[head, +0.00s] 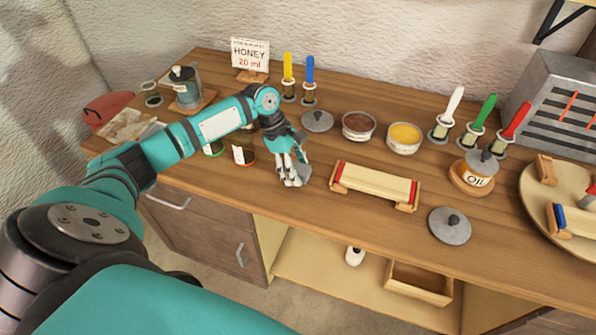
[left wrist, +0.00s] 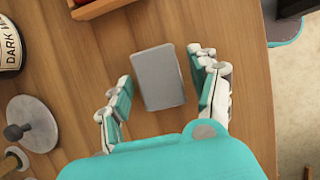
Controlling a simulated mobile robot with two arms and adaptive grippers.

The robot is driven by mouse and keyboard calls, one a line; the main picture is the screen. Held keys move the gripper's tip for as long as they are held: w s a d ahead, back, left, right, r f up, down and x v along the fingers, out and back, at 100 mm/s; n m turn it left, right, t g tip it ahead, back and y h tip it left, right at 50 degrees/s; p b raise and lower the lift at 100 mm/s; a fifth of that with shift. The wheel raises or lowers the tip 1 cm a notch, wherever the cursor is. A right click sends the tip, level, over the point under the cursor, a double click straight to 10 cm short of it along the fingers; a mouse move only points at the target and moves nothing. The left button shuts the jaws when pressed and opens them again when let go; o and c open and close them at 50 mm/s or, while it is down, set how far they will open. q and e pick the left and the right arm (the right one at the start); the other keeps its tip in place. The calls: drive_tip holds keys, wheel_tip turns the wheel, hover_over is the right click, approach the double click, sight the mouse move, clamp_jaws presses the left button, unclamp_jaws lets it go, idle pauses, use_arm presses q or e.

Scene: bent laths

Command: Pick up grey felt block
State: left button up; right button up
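The grey felt block (left wrist: 158,77) lies on the wooden worktop in the left wrist view, a plain grey rectangle. My left gripper (left wrist: 161,68) is open, with one finger on each side of the block and a visible gap on both sides. In the head view my left gripper (head: 292,180) points down at the worktop, left of the cream lath with red ends. The block is mostly hidden by the fingers there. My right gripper is in neither view.
The cream lath (head: 375,184) on its wooden supports lies just right of the gripper. A grey lid (head: 317,121) and a tin of brown paste (head: 358,125) stand behind. Another lid (head: 449,226) lies front right. The worktop's front edge (head: 290,216) is close to the gripper.

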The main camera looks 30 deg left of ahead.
sight(302, 170)
use_arm(q)
drive_tip(key=c, duration=0.7)
drive_tip(key=shift+c, duration=0.2)
drive_tip(key=shift+r, duration=0.15)
drive_tip(key=shift+r, duration=0.2)
wheel_tip(302, 170, up, 3)
drive_tip(key=shift+s+f+b, duration=0.1)
drive_tip(key=shift+b, duration=0.3)
drive_tip(key=s+d, duration=0.3)
drive_tip(key=s, duration=0.4)
drive_tip(key=s+d+r+b, duration=0.1)
drive_tip(key=s+d, duration=0.2)
drive_tip(key=s, duration=0.4)
drive_tip(key=shift+s+d+r+b, duration=0.15)
drive_tip(key=shift+s+r+b, duration=0.1)
drive_tip(key=shift+r+b, duration=0.05)
